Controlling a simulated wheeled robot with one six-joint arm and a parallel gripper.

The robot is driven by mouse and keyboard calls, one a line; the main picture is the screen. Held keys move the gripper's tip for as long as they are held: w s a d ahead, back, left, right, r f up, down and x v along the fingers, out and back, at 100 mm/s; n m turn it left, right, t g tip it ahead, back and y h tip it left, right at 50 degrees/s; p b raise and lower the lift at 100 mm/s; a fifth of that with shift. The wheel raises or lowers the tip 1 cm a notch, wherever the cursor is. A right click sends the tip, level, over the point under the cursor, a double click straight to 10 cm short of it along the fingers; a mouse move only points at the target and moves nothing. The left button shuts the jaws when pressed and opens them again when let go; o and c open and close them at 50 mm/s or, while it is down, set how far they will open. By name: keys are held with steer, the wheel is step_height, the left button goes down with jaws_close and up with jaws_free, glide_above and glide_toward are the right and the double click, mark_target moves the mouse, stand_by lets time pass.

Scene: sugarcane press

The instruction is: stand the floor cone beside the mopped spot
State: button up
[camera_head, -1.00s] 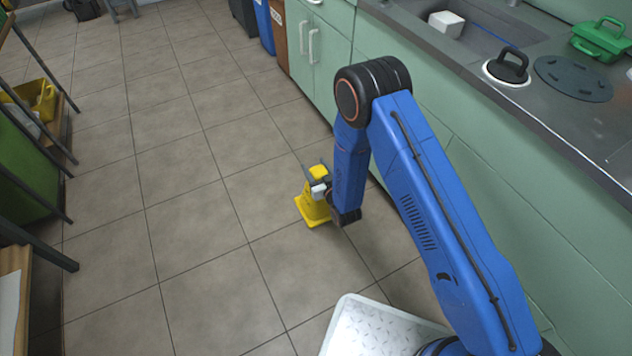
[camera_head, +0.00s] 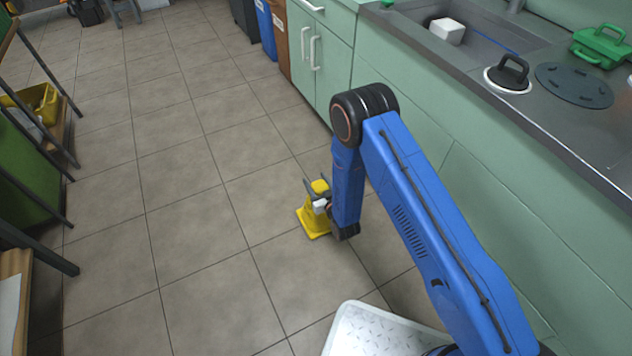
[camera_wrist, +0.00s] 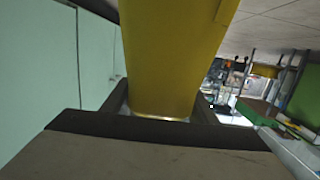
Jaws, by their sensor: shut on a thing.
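The yellow floor cone (camera_head: 313,224) is upright, low over the tiles in front of the green cabinets. I cannot tell whether its base touches the floor. My gripper (camera_head: 319,195) is shut on the upper part of the cone. In the wrist view, the yellow cone (camera_wrist: 172,60) fills the upper middle, between the dark jaws of my gripper (camera_wrist: 160,112). I cannot make out a mopped spot on the floor in either view.
Green cabinets (camera_head: 440,150) with a sink counter (camera_head: 545,115) run along the right. Blue (camera_head: 265,30) and brown bins stand at the far end. A dark-framed rack with a yellow bucket (camera_head: 42,102) stands at the left. The tiled floor (camera_head: 165,190) between is clear.

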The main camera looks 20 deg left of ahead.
steer(key=o, duration=1.8)
steer(key=shift+r, duration=0.1)
steer(key=v, duration=1.2)
